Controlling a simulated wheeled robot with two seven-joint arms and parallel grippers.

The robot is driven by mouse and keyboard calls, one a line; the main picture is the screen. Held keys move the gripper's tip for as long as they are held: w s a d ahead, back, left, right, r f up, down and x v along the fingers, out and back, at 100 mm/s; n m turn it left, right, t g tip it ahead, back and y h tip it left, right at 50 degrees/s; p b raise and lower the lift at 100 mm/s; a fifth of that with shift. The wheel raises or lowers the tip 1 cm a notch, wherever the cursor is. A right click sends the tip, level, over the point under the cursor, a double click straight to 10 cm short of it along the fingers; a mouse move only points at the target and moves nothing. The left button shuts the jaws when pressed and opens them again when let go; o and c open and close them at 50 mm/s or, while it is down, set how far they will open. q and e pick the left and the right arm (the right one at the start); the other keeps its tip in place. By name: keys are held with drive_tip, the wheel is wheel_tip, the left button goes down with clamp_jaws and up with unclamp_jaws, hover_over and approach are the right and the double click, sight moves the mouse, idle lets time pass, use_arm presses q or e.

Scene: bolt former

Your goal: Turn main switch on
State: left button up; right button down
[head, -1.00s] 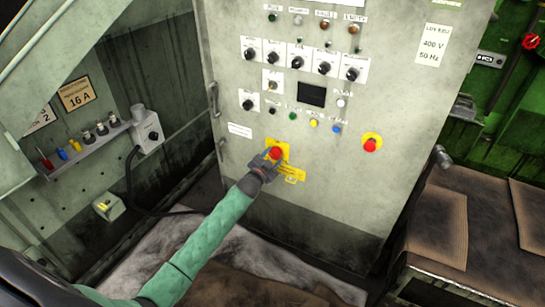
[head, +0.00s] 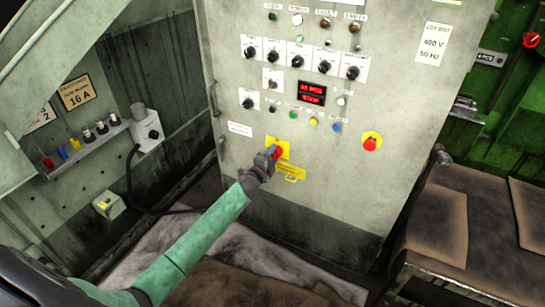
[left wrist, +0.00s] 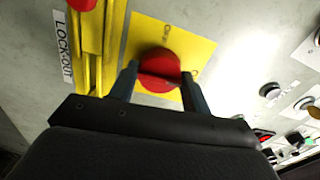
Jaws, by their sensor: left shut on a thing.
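The main switch (head: 277,153) is a red knob on a yellow plate (head: 285,144), low on the front of the grey control cabinet. In the left wrist view the red knob (left wrist: 160,66) sits between the two fingers. My left gripper (head: 270,156) is shut on this knob; it also shows in the left wrist view (left wrist: 158,80). The display (head: 311,93) on the panel is lit with red text. A yellow lock-out bracket (head: 291,173) hangs just below the switch; it shows beside the plate in the left wrist view (left wrist: 91,45). My right gripper is not in view.
A red button on a yellow disc (head: 371,142) is to the right on the same panel. Rows of knobs (head: 298,62) and coloured buttons are above. A shelf with fuses (head: 88,140) is at left, and a brown-topped bench (head: 490,225) at right.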

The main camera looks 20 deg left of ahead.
use_arm(q)
drive_tip(key=shift+m, duration=0.5)
drive_tip(key=o, duration=1)
drive_tip(key=shift+c, duration=0.2)
